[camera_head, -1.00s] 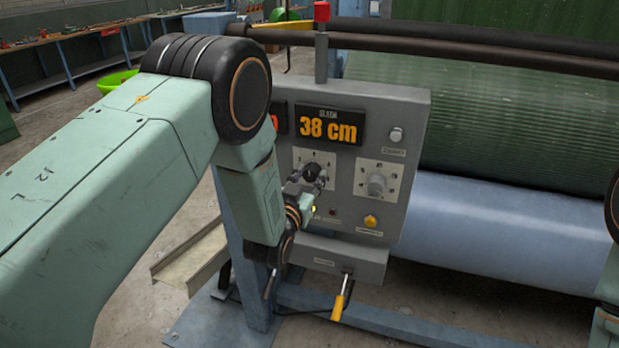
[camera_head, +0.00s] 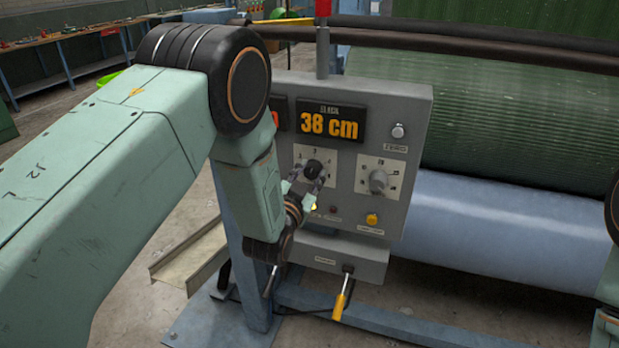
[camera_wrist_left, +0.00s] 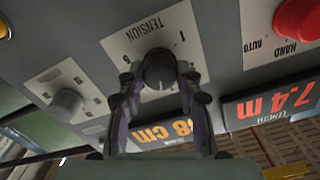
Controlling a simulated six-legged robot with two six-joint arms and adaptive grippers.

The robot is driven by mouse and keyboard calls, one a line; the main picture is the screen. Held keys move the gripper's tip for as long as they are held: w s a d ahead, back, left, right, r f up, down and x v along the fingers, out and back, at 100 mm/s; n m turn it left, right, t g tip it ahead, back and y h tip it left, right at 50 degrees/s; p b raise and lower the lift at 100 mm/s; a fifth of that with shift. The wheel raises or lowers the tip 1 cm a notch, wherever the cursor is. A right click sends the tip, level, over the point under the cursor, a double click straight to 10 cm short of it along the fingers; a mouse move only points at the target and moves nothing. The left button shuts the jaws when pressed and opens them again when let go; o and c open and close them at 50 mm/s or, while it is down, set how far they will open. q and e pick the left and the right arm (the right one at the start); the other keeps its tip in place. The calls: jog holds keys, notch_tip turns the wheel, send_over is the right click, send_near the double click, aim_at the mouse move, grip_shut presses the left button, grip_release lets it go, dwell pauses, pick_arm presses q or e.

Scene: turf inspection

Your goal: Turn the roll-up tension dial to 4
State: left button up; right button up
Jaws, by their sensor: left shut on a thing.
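The roll-up tension dial (camera_head: 314,168) is a round black knob on a pale plate, on the left of the grey control panel. In the left wrist view the dial (camera_wrist_left: 158,68) sits on a plate marked TENSION, which appears upside down. My left gripper (camera_head: 308,180) reaches it from below left, and in the left wrist view its two fingers (camera_wrist_left: 158,84) are shut on the dial's sides. The fingers hide part of the scale, and I cannot read which number the dial points to. My right gripper is out of view.
A grey knob (camera_head: 378,181) is right of the dial. A display (camera_head: 330,122) reads 38 cm. A yellow button (camera_head: 372,219) and yellow-handled lever (camera_head: 341,300) are below. A red knob (camera_wrist_left: 297,18) shows in the wrist view. A green turf roll (camera_head: 520,130) stands behind.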

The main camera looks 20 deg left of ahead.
pick_arm(q)
jog(key=m+b, duration=0.1)
jog(key=m, duration=0.3)
jog(key=shift+f, duration=0.2)
jog(key=shift+m+b, duration=0.8)
jog(key=shift+m, duration=1.3)
jog(key=o, duration=1.2)
jog(key=shift+r, duration=0.1)
jog(key=shift+c, duration=0.2)
jog(key=s, duration=1.2)
jog(key=shift+a, duration=0.2)
